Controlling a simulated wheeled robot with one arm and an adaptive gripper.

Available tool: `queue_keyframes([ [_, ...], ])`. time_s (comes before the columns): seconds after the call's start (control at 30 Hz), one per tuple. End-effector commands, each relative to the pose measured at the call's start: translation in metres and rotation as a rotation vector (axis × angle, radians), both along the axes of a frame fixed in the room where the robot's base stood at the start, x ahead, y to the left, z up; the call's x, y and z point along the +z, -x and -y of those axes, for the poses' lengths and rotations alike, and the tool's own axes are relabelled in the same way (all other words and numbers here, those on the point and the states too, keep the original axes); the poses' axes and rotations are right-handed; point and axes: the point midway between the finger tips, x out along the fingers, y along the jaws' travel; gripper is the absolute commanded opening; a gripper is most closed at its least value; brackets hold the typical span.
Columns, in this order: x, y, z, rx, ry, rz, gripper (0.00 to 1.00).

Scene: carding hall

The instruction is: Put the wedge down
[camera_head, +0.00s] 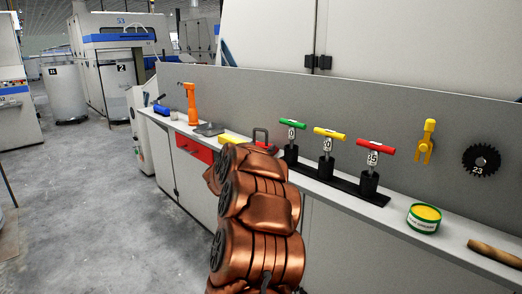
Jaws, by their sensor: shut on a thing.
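My copper-coloured arm (258,215) rises in the middle of the picture in front of the bench. My gripper is hidden behind the arm, so its fingers and anything in them cannot be seen. No wedge can be clearly made out. A yellow piece (229,138) shows just left of the arm's top, partly covered by it; I cannot tell whether it is the wedge.
The long bench (325,191) carries an orange tool (190,104), a grey scale-like tray (209,129), a black rack with green (292,124), yellow (331,134) and red (375,147) T-handles, a tin (424,218) and a wooden rod (496,253). Floor (95,220) is clear at left.

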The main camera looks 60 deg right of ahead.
Motion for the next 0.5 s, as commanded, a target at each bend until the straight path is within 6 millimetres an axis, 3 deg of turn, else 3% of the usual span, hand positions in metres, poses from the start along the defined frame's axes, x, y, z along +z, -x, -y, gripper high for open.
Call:
queue_keyframes([
  [0.23, -0.0019, -0.0002, 0.0000, 0.000, 0.001, 0.000, 0.21],
  [0.27, -0.0020, -0.0001, 0.0000, 0.000, 0.001, 0.001, 0.75],
  [0.5, -0.0022, -0.0001, 0.0000, 0.000, 0.000, 0.000, 0.97],
])
